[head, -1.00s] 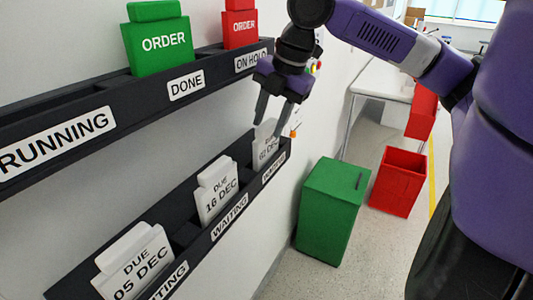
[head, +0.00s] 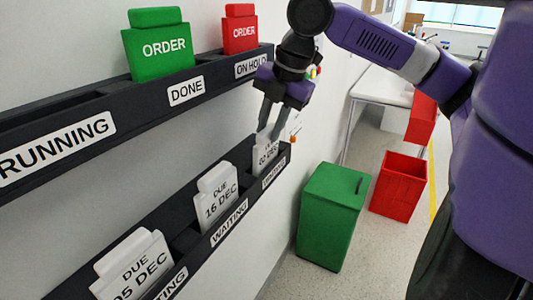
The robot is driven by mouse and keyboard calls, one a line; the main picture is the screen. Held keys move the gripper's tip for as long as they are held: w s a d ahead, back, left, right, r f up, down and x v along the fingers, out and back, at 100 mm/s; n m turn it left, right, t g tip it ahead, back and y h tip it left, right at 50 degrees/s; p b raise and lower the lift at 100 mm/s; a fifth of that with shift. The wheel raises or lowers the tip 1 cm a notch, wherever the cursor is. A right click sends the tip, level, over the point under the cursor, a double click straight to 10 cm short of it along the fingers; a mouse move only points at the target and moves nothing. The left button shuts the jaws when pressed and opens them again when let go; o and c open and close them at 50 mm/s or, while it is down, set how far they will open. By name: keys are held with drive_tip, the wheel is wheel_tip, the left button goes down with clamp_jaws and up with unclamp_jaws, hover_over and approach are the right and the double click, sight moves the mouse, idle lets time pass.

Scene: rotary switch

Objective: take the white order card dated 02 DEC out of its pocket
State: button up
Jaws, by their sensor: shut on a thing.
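The white order card dated 02 DEC (head: 265,156) stands in the far right pocket of the lower black rack (head: 180,243), above a WAITING label. My gripper (head: 269,132) reaches down from above and is shut on the top of this card. The fingers hide part of the card's upper edge. The card's lower part is inside the pocket. Two other white cards stand in the same rack: 16 DEC (head: 217,198) in the middle and 05 DEC (head: 133,266) at the near left.
The upper rack (head: 60,117) holds a green ORDER card (head: 160,48) and a red ORDER card (head: 240,35), close to my wrist. A green bin (head: 331,215) and a red bin (head: 398,183) stand on the floor at the right. A white table (head: 385,80) is behind them.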

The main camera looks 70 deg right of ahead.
drive_tip(key=shift+r, duration=0.1)
clamp_jaws()
drive_tip(key=shift+r+p, duration=3.2)
drive_tip(key=shift+r, duration=0.1)
drive_tip(key=s+a, duration=0.1)
drive_tip(key=s, duration=0.5)
drive_tip(key=shift+s+a, duration=0.3)
drive_tip(key=shift+s, duration=0.1)
